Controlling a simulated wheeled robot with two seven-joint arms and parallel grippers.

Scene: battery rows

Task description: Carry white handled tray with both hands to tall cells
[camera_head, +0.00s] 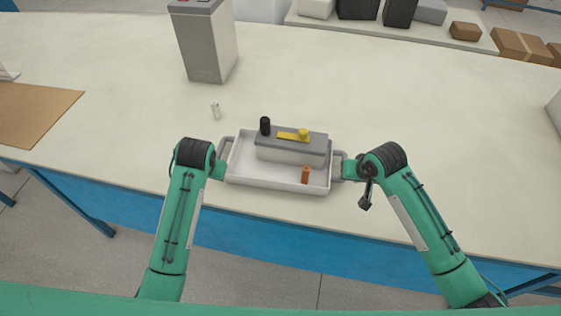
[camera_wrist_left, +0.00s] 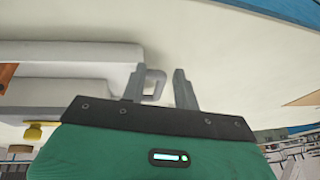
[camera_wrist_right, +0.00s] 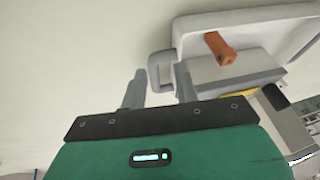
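The white handled tray (camera_head: 240,170) lies on the table, with a grey handle at each end. It holds a grey box-shaped battery (camera_head: 290,148), a black cylinder (camera_head: 265,126), a yellow piece (camera_head: 293,136) and an orange piece (camera_head: 305,174). My left gripper (camera_wrist_left: 158,88) is open, its fingers either side of the left handle (camera_wrist_left: 157,83). My right gripper (camera_wrist_right: 158,88) is open, its fingers either side of the right handle (camera_wrist_right: 154,70). Contact cannot be told. A tall grey cell (camera_head: 205,45) with red on top stands at back left.
A brown mat (camera_head: 35,115) lies at the left. A rear shelf (camera_head: 400,28) holds boxes. The table is bare right of the tray.

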